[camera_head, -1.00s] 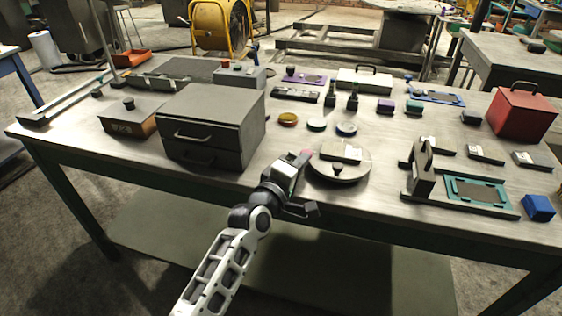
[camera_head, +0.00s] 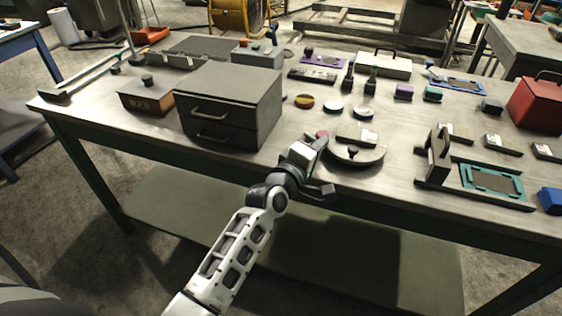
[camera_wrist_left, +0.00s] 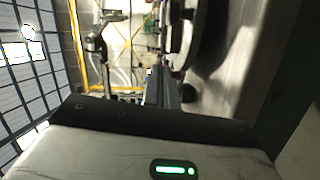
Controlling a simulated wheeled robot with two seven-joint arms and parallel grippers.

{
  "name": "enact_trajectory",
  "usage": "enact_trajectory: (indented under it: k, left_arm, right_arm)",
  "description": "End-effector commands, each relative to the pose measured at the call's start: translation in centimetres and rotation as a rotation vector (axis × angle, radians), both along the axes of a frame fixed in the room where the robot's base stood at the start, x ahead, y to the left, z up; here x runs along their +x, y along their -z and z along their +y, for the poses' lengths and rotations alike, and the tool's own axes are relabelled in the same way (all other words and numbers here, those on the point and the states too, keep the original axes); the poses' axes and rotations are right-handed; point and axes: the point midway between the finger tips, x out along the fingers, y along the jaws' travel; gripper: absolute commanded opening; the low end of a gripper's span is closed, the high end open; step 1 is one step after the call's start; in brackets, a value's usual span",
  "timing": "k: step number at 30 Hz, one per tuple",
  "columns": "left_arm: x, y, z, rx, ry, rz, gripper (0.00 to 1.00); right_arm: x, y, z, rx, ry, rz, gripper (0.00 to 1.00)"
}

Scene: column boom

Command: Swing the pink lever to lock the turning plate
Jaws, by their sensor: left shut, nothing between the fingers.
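The turning plate (camera_head: 369,158) is a pale grey disc near the table's front edge, with a small block (camera_head: 357,134) on it. The pink lever shows only as a small pink knob (camera_head: 322,134) at the plate's left side; the rest of it is hidden. My left gripper (camera_head: 318,143) is shut and empty, with its tips right by the pink knob and the plate's left edge. I cannot tell whether they touch. In the left wrist view the shut fingers (camera_wrist_left: 163,88) point toward a dark round edge. My right gripper is out of view.
A grey drawer cabinet (camera_head: 228,100) stands left of my gripper. Yellow, white and blue discs lie behind the plate. A bracket fixture (camera_head: 437,155) with a teal frame (camera_head: 493,181) stands to the right. The table's front edge runs under my left arm.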

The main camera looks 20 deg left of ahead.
Motion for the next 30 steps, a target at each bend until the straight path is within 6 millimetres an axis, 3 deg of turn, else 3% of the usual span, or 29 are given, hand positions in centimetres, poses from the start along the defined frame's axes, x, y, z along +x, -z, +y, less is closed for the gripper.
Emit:
enact_trajectory:
  k: [12,18,24,30]
  left_arm:
    - [-9.7,-0.1,2.6,0.005,-0.012,0.004,0.0]
    - [-13.2,-0.2,3.3,0.007,-0.013,0.0,0.0]
    - [-14.7,-0.4,3.6,0.007,-0.013,0.0,0.0]
    - [-14.8,-0.5,3.7,0.007,-0.014,-0.001,0.0]
  right_arm:
    - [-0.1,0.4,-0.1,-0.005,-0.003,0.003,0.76]
    - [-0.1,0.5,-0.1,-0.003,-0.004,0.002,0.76]
    - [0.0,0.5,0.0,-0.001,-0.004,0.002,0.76]
    - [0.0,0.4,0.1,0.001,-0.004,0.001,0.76]
